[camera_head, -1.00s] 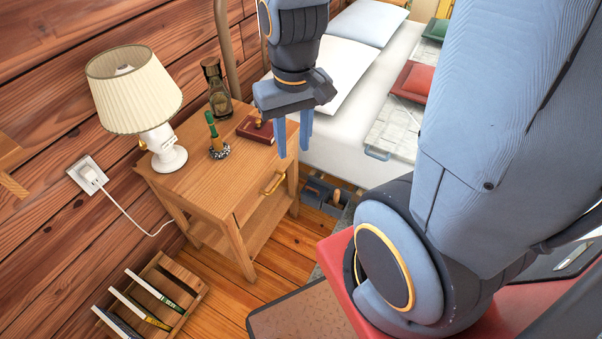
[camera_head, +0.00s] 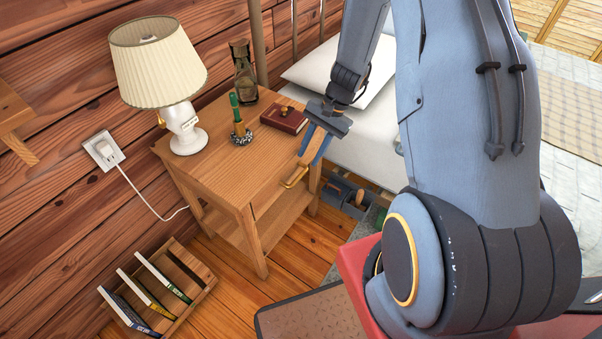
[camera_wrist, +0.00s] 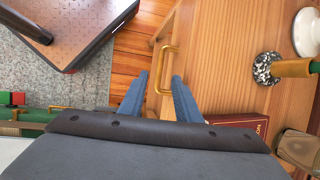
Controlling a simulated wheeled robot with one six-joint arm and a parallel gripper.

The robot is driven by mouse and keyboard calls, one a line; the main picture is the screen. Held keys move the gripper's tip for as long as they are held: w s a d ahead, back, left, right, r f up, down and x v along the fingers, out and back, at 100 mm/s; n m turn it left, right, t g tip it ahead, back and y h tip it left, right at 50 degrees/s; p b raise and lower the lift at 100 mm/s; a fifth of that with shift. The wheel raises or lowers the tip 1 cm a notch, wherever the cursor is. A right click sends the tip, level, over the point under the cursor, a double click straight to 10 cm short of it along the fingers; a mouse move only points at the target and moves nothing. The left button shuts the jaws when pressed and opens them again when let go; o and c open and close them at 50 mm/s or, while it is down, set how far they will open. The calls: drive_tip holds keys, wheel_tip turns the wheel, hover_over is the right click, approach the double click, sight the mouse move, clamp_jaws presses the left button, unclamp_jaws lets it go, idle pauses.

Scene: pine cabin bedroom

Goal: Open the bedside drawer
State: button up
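The wooden bedside table (camera_head: 228,172) stands against the plank wall, with its drawer (camera_head: 268,193) looking shut. The drawer's brass handle (camera_head: 295,178) is on the front face; it also shows in the wrist view (camera_wrist: 164,72). My gripper (camera_head: 312,153) is tilted down at the front edge of the table, just above and to the right of the handle. In the wrist view my gripper (camera_wrist: 160,78) is open and empty. The handle lies just ahead of its fingertips, nearer the right finger. Whether a finger touches the handle or the table front cannot be told.
On the tabletop are a lamp (camera_head: 188,132), a green candle-like item (camera_head: 239,125), a glass lantern or hourglass (camera_head: 244,75) and a red book (camera_head: 284,119). A book crate (camera_head: 165,290) and a grey tool caddy (camera_head: 345,192) are on the floor. The bed (camera_head: 370,145) is behind.

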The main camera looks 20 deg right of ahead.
sight(299, 177)
drive_tip(key=shift+x, duration=4)
drive_tip(key=shift+d, duration=0.1)
clamp_jaws()
